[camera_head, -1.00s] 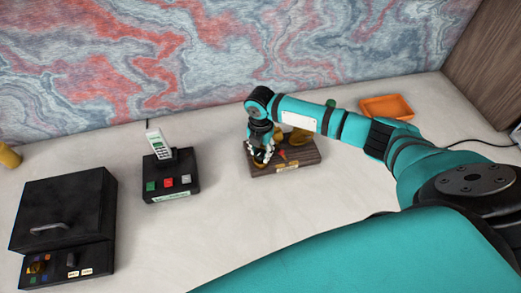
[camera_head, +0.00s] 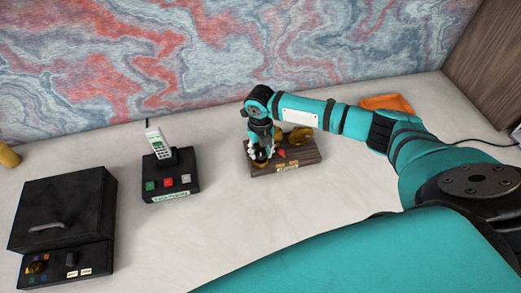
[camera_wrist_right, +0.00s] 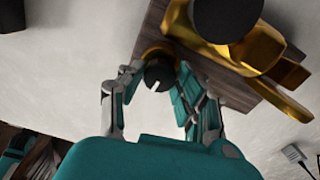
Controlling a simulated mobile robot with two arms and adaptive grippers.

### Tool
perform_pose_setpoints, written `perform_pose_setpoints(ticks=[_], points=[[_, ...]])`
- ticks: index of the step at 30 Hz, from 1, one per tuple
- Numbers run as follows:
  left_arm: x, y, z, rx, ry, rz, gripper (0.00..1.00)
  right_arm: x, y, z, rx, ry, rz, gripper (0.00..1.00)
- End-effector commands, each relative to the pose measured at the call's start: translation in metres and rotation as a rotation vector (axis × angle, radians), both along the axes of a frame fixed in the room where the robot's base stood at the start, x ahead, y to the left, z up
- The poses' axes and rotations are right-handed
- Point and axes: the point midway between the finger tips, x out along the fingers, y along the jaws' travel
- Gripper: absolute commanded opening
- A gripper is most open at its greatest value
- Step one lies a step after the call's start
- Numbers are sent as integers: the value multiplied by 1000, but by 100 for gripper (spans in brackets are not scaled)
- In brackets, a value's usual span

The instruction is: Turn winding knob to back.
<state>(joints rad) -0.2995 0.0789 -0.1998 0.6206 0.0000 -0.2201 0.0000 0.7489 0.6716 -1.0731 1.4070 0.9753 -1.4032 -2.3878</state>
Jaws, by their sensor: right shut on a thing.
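The winding knob (camera_wrist_right: 158,76) is a small dark round knob with a white mark, seen between my fingers in the right wrist view. It sits at one end of a wooden base (camera_head: 311,157) that carries gold-coloured parts (camera_head: 301,133) and a small red piece (camera_head: 281,153). My right gripper (camera_head: 262,157) points down over the left end of this base, its fingers shut on the knob. It also shows in the right wrist view (camera_wrist_right: 160,72). In the head view the gripper hides most of the knob. My left gripper is not in view.
A black device with a handset (camera_head: 158,144) and coloured buttons stands left of the base. A black lidded box (camera_head: 65,205) is at the far left. An orange tray (camera_head: 388,102) lies behind my right arm. The desk between the devices is clear.

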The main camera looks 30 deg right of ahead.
Motion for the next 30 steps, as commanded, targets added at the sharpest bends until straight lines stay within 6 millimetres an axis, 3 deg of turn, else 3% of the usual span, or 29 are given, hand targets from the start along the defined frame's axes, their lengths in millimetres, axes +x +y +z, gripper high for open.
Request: perform_pose_setpoints(ticks=[9,26,27,30], points=[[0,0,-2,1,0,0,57,2,0,2,1,-5,125,2],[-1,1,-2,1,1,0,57,2,0,2,0,-6,153,2],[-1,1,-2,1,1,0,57,2,0,2,0,-6,152,38],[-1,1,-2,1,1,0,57,2,0,2,1,-5,152,51]])
